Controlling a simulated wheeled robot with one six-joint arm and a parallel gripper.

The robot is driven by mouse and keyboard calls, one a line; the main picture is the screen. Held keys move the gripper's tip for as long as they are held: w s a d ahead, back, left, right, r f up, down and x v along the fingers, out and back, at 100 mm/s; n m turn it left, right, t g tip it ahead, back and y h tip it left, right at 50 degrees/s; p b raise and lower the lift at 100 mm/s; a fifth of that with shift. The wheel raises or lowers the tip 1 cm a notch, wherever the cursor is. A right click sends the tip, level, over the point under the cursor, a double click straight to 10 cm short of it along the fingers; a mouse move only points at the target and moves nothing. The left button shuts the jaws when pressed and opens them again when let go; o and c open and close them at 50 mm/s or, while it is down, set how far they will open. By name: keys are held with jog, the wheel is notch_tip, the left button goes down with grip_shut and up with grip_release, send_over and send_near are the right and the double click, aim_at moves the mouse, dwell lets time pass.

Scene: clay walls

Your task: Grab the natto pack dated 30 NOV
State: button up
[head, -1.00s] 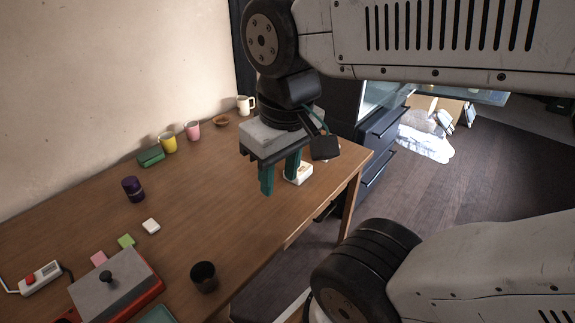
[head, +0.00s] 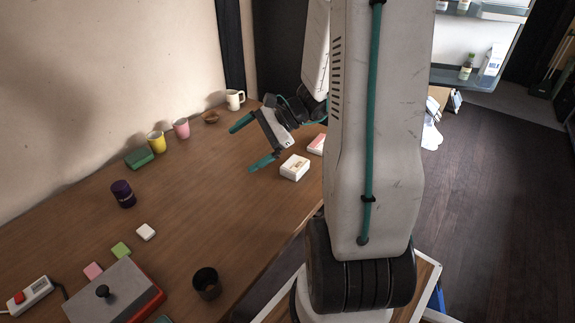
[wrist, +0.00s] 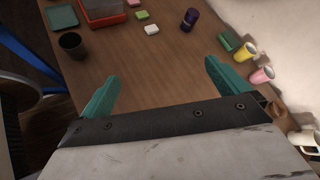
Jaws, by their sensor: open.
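A white pack (head: 294,168) with a small printed label lies on the right part of the table. A second white pack with a reddish top (head: 317,144) lies just behind it, partly hidden by my arm. They look like the natto packs, but no date can be read on either. My gripper (head: 251,143) is open and empty, its teal fingers spread wide, to the left of both packs. In the wrist view my gripper (wrist: 160,74) has only bare table between its fingers, and neither pack shows.
The wooden table (head: 190,205) is clear around its middle. A mug (head: 235,99), a bowl (head: 210,117), a pink cup (head: 181,128), a yellow cup (head: 156,142) and a green box (head: 139,158) line the wall. A purple jar (head: 123,193) and dark cup (head: 206,284) stand nearer.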

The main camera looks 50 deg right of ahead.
aim_at(301, 166)
jog(key=s+d+f+m+t+h, duration=0.1)
jog(key=d+f+m+t+h, duration=0.1)
jog(key=d+f+m, duration=0.3)
jog(key=s+d+f+m+t+h, duration=0.2)
jog(key=d+f+m+h, duration=0.1)
jog(key=d+f+m, duration=0.2)
jog(key=s+d+f+m+t+h, duration=0.2)
jog(key=d+f+m, duration=0.3)
jog(key=d+f, duration=0.3)
jog(key=shift+s+d+t+h, duration=0.1)
jog(key=shift+d+t+h, duration=0.1)
jog(key=shift+d, duration=0.7)
jog(key=shift+s+d+t+h, duration=0.1)
jog(key=shift+d+h, duration=0.1)
jog(key=shift+d, duration=0.65)
jog(key=shift+w+f, duration=0.15)
jog(key=shift+f, duration=0.2)
jog(key=x, duration=0.7)
jog(key=shift+w+d+f, duration=0.1)
jog(key=shift+d, duration=0.05)
jog(key=shift+c, duration=0.3)
jog(key=c, duration=0.8)
